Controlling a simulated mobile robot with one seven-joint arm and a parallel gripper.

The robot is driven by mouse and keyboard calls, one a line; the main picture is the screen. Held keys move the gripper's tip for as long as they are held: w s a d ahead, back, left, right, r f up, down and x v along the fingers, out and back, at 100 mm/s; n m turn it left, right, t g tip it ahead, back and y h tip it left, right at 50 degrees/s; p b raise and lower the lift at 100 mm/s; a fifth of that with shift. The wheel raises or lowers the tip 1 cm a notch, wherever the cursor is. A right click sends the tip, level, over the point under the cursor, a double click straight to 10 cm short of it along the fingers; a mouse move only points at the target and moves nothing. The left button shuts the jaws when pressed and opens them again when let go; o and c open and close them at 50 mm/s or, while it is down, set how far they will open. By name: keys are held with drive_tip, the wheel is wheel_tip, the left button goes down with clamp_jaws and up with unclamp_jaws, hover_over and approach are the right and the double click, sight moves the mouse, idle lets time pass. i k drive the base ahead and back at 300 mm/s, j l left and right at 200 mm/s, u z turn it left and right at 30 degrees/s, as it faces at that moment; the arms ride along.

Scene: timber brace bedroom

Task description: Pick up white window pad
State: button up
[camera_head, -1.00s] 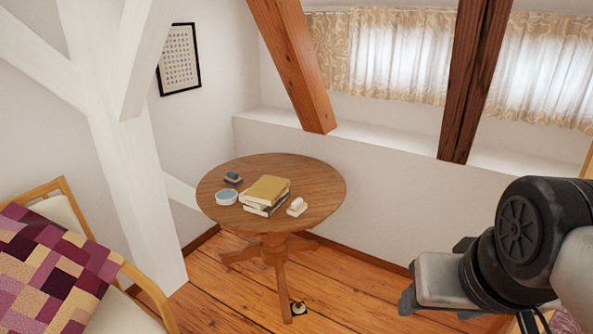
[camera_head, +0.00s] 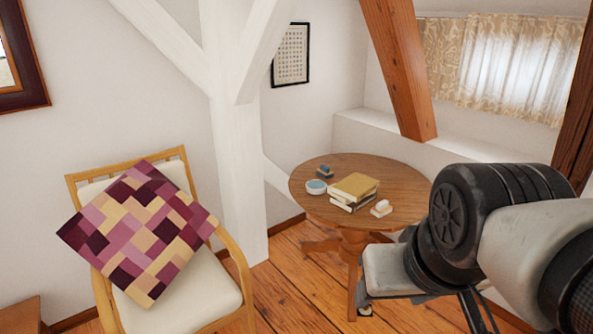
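A small white pad with a rounded white top (camera_head: 381,207) lies on the round wooden table (camera_head: 408,192), near its front right edge and beside a stack of books. It looks like the white window pad. A similar dark blue-grey pad (camera_head: 325,171) lies at the back left of the table. My gripper (camera_head: 362,293) shows only in part at the lower right, in front of and lower in the picture than the white pad, apart from it. Its fingers are mostly hidden by my arm, so their opening does not show.
The book stack (camera_head: 354,187) and a pale blue round dish (camera_head: 316,187) share the table. An armchair (camera_head: 188,300) with a patchwork cushion (camera_head: 138,232) stands left. A white post (camera_head: 236,170) and a brown beam (camera_head: 398,70) rise nearby.

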sight(382, 209)
drive_tip(key=i+l+z, duration=0.15)
drive_tip(key=i+z, duration=0.15)
drive_tip(key=i, duration=0.85)
drive_tip(key=i+j+z, duration=0.1)
drive_tip(key=i+z, duration=0.15)
drive_tip(key=i, duration=0.9)
